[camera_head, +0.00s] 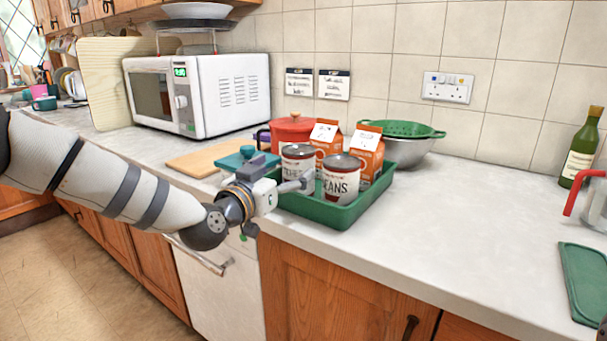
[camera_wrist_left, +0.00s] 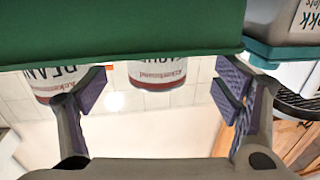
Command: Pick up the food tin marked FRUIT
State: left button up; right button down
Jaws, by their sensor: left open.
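Two white tins with dark lids stand in a green tray (camera_head: 318,217) on the counter. The front right tin (camera_head: 341,180) reads BEANS. The left tin (camera_head: 298,160) has a label partly covered by my gripper, and I cannot read FRUIT on it. My left gripper (camera_head: 285,173) is open at the tray's left end, close to the left tin. In the left wrist view the picture is upside down. A red-and-white tin (camera_wrist_left: 157,74) shows beyond and between the open fingers (camera_wrist_left: 160,92), and the BEANS tin (camera_wrist_left: 52,82) is behind the left finger.
Orange cartons (camera_head: 367,150) stand behind the tins in the tray. A red pot (camera_head: 291,130) and a colander on a bowl (camera_head: 405,145) are behind it. A cutting board (camera_head: 203,160) lies left. The counter right of the tray is clear up to a green board (camera_head: 585,283).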

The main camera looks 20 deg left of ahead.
aim_at(298, 157)
pick_arm(q)
jog(key=w, duration=0.2)
jog(key=w+d, duration=0.1)
jog(key=w, duration=0.3)
jog(key=shift+w+d+r+b, duration=0.15)
jog(key=shift+d+r+b, duration=0.15)
jog(key=shift+b, duration=0.1)
jog(key=shift+r, duration=0.1)
jog(key=shift+c, duration=1.1)
jog(key=c, duration=1.3)
jog(key=shift+r, duration=0.1)
jog(key=shift+c, duration=0.8)
